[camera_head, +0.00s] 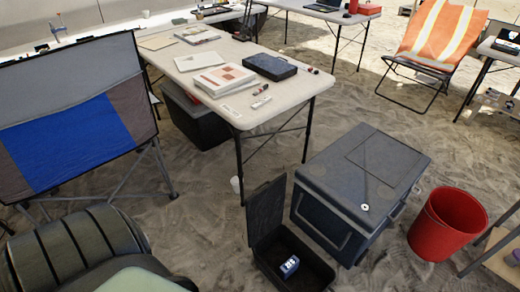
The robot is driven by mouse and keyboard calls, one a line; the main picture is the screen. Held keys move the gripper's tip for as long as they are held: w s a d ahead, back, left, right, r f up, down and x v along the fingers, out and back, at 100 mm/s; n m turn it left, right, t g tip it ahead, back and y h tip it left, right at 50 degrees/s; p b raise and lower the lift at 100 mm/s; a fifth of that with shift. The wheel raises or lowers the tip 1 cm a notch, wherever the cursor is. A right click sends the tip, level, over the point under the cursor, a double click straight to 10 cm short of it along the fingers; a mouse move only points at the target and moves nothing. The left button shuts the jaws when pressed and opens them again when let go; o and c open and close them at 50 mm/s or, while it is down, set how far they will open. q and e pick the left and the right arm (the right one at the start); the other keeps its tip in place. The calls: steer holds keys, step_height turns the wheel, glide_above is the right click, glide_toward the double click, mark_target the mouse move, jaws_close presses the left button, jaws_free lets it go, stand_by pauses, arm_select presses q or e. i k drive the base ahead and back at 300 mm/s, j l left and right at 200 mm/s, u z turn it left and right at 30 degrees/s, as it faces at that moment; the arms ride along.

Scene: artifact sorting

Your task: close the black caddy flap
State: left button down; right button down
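The black caddy (322,272) stands open on the sandy ground at the bottom centre. Its flap (265,212) stands upright at the caddy's left rear side. A small blue and white object (289,266) lies inside the caddy on the dark bottom. The caddy's lower front is cut off by the picture's bottom edge. Neither of my grippers shows in the head view.
A large grey lidded box (370,165) stands close to the caddy's right, with a red bucket (445,222) beyond it. A table (290,100) with papers and a dark case (268,66) stands behind. A folding chair (75,140) is at left. Sand between chair and caddy is mostly open.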

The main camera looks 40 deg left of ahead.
mark_target(264, 209)
steer(key=j+z, duration=0.1)
steer(key=j, duration=0.35)
steer(key=k+j+z, duration=0.1)
steer(key=j, duration=0.4)
steer(key=j+z, duration=0.1)
steer(key=j, duration=0.35)
steer(key=k+j+z, duration=0.1)
steer(key=j, duration=0.35)
steer(key=k+j+z, duration=0.1)
steer(key=j, duration=0.35)
steer(key=k+j+z, duration=0.1)
steer(key=j, duration=0.35)
steer(key=k+j+z, duration=0.15)
steer(key=j, duration=0.25)
